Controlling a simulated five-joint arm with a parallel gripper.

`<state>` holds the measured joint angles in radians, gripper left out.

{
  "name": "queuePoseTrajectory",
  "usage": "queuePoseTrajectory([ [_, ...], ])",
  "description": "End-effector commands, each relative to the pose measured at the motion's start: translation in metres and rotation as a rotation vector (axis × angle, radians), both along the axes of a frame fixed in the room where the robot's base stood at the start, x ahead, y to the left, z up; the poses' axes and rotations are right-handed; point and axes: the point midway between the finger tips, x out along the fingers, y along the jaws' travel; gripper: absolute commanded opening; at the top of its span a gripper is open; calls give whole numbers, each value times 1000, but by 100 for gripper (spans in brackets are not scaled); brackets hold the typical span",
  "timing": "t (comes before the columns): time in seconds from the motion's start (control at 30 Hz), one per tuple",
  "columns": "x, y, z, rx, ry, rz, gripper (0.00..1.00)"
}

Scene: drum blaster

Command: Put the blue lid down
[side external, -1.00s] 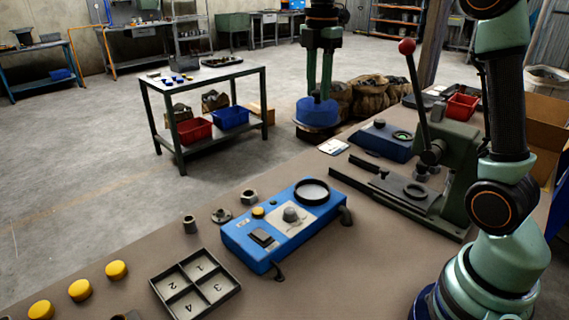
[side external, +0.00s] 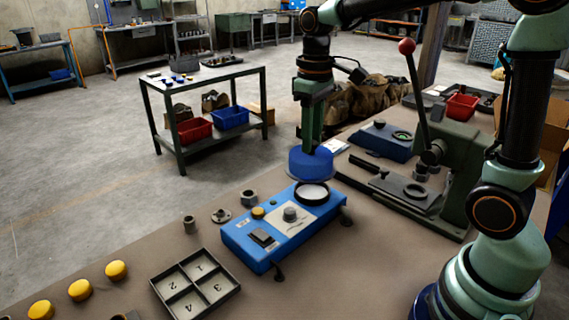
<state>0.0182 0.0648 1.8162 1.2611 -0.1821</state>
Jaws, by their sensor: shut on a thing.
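The blue lid (side external: 309,164) is round, and it appears level behind the far end of the blue control box (side external: 282,225). My gripper (side external: 307,148) points straight down above it and is shut on its top. The fingers hide the lid's grip point. I cannot tell whether the lid's underside touches the table or hangs a little above it.
A dark round ring (side external: 312,193) on the blue box is close to the lid. A green lever press (side external: 455,165) with a red-knobbed lever stands to the right. A numbered tray (side external: 196,284) and yellow caps (side external: 79,290) lie at the front left.

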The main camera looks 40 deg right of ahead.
Motion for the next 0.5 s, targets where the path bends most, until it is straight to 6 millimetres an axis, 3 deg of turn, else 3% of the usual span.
queuePoseTrajectory([
  [0.27, -11, 7, -13, 0, -1, -158, 0],
  [0.5, -34, 7, -42, 0, 1, -166, 0],
])
